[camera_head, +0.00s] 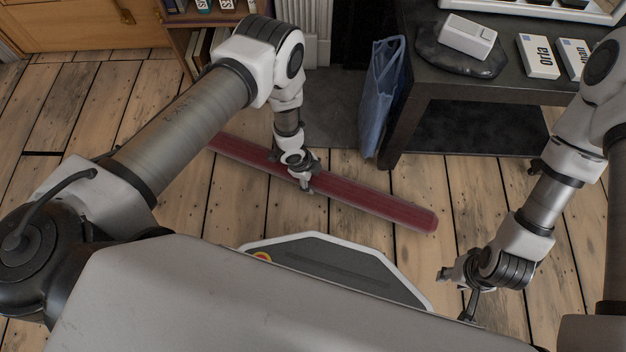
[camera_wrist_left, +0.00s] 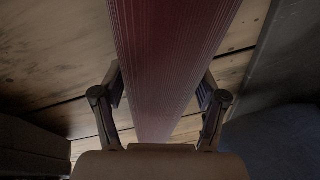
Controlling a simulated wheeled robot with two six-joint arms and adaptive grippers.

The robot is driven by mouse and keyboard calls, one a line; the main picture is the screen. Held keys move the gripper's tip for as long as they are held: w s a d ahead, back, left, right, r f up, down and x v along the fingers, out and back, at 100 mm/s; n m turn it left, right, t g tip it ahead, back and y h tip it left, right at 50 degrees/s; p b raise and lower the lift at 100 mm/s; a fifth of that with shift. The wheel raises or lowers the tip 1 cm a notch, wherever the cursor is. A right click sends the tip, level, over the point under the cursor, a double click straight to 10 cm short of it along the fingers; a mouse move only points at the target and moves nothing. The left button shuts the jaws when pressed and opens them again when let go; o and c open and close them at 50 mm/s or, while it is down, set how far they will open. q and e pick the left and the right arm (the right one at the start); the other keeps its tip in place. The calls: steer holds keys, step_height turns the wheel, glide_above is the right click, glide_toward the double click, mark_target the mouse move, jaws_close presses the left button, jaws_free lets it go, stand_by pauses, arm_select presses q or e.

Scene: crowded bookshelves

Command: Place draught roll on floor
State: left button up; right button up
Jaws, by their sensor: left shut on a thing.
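The draught roll (camera_head: 376,201) is a long dark red bar. In the head view it lies slantwise across the middle, low over or on the wooden floor (camera_head: 180,215); I cannot tell whether it touches. My left gripper (camera_head: 306,184) is around its middle, coming from above, and is shut on it. In the left wrist view the ribbed red roll (camera_wrist_left: 170,60) runs between the two fingers of the left gripper (camera_wrist_left: 160,100). My right gripper (camera_head: 455,283) is low at the right, apart from the roll; its finger state is unclear.
A dark table (camera_head: 400,120) with white boxes (camera_head: 538,56) stands at the back right. A blue bag (camera_head: 383,95) leans beside its leg. A bookshelf (camera_head: 178,40) and wooden cabinet (camera_head: 70,25) are at the back left. Bare floor shows at the left and right.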

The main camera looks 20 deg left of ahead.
arm_select(q)
steer(key=shift+w+f, duration=0.1)
steer(key=shift+f, duration=0.65)
steer(key=shift+r, duration=0.2)
arm_select(e)
steer(key=shift+f, duration=0.45)
arm_select(q)
steer(key=shift+f, duration=0.2)
steer(key=o, duration=1.8)
steer(key=shift+o, duration=0.2)
arm_select(e)
steer(key=shift+f, duration=0.1)
